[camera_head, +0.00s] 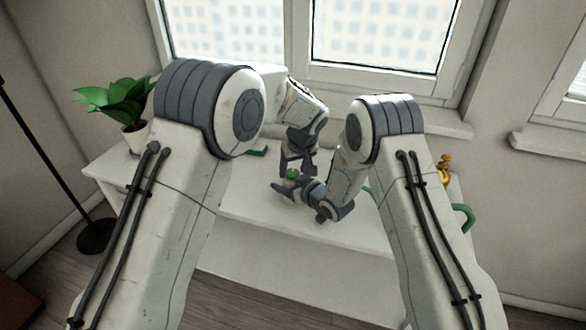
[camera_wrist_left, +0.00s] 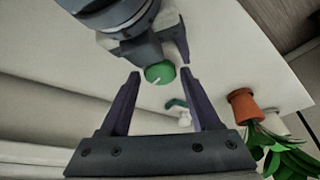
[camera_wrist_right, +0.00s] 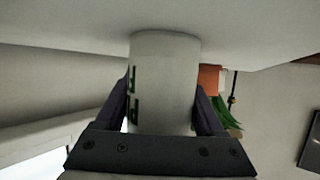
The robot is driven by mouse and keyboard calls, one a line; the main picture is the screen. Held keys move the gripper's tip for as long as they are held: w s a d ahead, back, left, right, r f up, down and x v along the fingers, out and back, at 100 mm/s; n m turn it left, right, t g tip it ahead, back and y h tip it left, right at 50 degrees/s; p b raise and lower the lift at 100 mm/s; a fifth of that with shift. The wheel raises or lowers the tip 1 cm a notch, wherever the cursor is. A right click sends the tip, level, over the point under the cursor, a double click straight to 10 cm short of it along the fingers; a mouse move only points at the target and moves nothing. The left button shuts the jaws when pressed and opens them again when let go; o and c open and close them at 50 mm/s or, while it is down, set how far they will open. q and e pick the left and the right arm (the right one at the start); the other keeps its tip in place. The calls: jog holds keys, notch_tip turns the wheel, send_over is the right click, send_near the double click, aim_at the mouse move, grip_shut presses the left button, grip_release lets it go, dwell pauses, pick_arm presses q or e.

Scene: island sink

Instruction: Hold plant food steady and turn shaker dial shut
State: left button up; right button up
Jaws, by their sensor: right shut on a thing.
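The plant food shaker (camera_wrist_right: 165,85) is a white cylinder with dark green lettering, seen in the right wrist view. My right gripper (camera_wrist_right: 163,90) is shut on its sides. Its round green dial (camera_wrist_left: 160,73) has a short white mark and shows in the left wrist view; the head view shows it as a small green spot (camera_head: 292,174). My left gripper (camera_wrist_left: 158,78) is open, with its fingertips on either side of the dial and gaps visible. In the head view the arms hide most of the shaker.
A white table (camera_head: 250,205) stands below the window. A potted plant (camera_head: 118,105) is at its left end. A yellow object (camera_head: 444,172) and a green handle (camera_head: 464,218) are at the right. A terracotta pot (camera_wrist_left: 243,105) and a small green-and-white item (camera_wrist_left: 177,105) show in the left wrist view.

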pick_arm(q)
grip_shut()
jog(key=shift+a+m+h, duration=0.15)
jog(key=shift+m+h, duration=0.45)
jog(key=shift+m, duration=0.9)
jog(key=shift+o, duration=2.4)
grip_release()
jog(key=shift+r, duration=0.1)
jog(key=v, duration=1.1)
jog(key=shift+s+r, duration=0.25)
jog(key=shift+r, duration=0.1)
